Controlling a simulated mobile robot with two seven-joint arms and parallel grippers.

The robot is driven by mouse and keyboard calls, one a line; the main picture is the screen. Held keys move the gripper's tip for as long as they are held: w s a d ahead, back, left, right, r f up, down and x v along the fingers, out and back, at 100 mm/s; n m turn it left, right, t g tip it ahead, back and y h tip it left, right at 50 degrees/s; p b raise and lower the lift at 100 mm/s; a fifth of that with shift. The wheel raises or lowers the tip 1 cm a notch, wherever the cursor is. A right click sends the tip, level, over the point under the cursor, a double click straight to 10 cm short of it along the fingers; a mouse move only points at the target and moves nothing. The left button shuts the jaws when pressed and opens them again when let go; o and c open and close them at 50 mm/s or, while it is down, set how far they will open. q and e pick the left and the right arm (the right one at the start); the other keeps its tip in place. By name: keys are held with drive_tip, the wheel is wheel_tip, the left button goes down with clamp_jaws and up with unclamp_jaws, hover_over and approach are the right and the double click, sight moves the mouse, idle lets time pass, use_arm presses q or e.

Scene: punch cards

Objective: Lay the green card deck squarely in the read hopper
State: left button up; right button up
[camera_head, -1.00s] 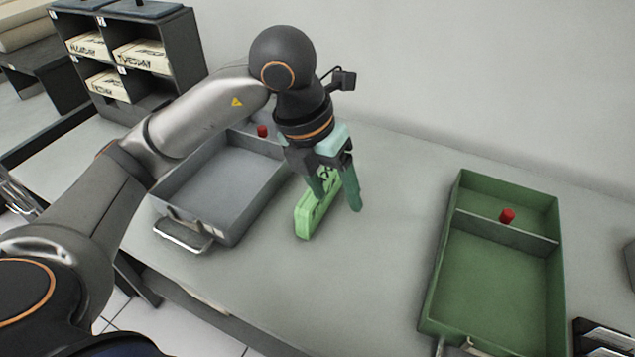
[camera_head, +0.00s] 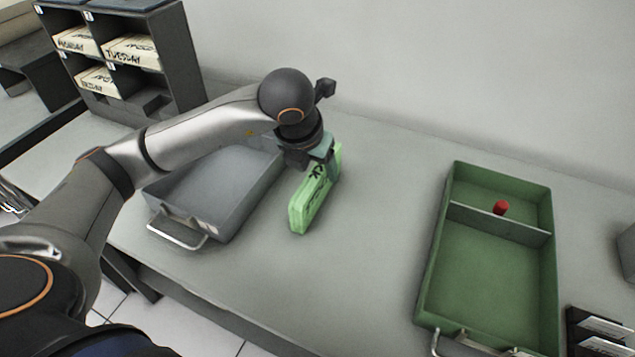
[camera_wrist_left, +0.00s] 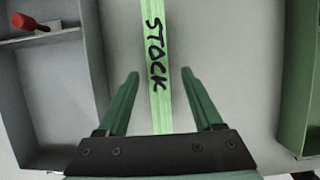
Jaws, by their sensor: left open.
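The green card deck (camera_head: 305,208) stands on its long edge on the table between two trays. The wrist view shows its narrow top (camera_wrist_left: 157,30) marked "STOCK". My left gripper (camera_head: 320,158) is over the far part of the deck. In the left wrist view its open fingers (camera_wrist_left: 160,76) are on either side of the deck, with gaps. A grey tray (camera_head: 226,215) with a front handle is left of the deck; a green tray (camera_head: 427,265) is to the right. I cannot tell which is the read hopper. My right gripper is out of view.
A dark shelf unit (camera_head: 190,60) with labelled boxes stands at the back left. A red knob (camera_head: 501,207) is by the green tray's divider. A dark holder (camera_head: 590,325) is at the lower right. The table between deck and green tray is clear.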

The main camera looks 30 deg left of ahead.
sight(317, 172)
use_arm(q)
drive_tip(key=x, duration=0.3)
drive_tip(key=shift+a+f, duration=0.1)
drive_tip(key=shift+c, duration=0.2)
clamp_jaws()
idle(0.6)
